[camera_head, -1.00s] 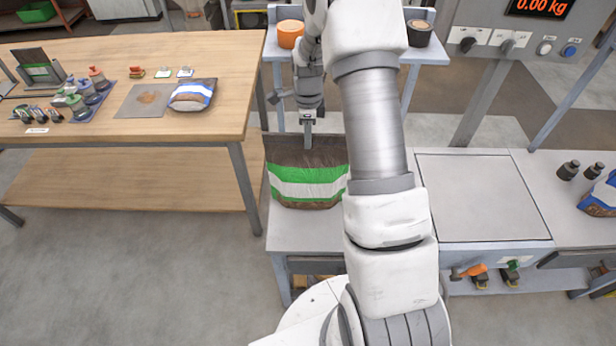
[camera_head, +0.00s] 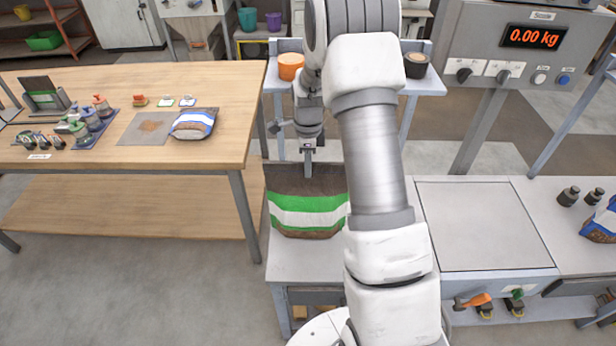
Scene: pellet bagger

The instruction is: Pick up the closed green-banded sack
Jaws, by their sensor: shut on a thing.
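The closed green-banded sack (camera_head: 308,211) is brown with green and white bands. It is upright at the left end of the grey bench, left of my arm. My gripper (camera_head: 308,172) points down at its top edge and is shut on it near the middle of the top. The sack's right edge is partly behind my arm. Whether its bottom touches the bench top is hard to tell.
A wooden table (camera_head: 200,85) at the left bears a blue-banded sack (camera_head: 194,123), a grey mat (camera_head: 143,129) and small bottles. A flat scale plate (camera_head: 475,225) lies right of my arm, below a display (camera_head: 533,37) reading 0.00 kg. Another blue sack (camera_head: 600,222) stands at the far right.

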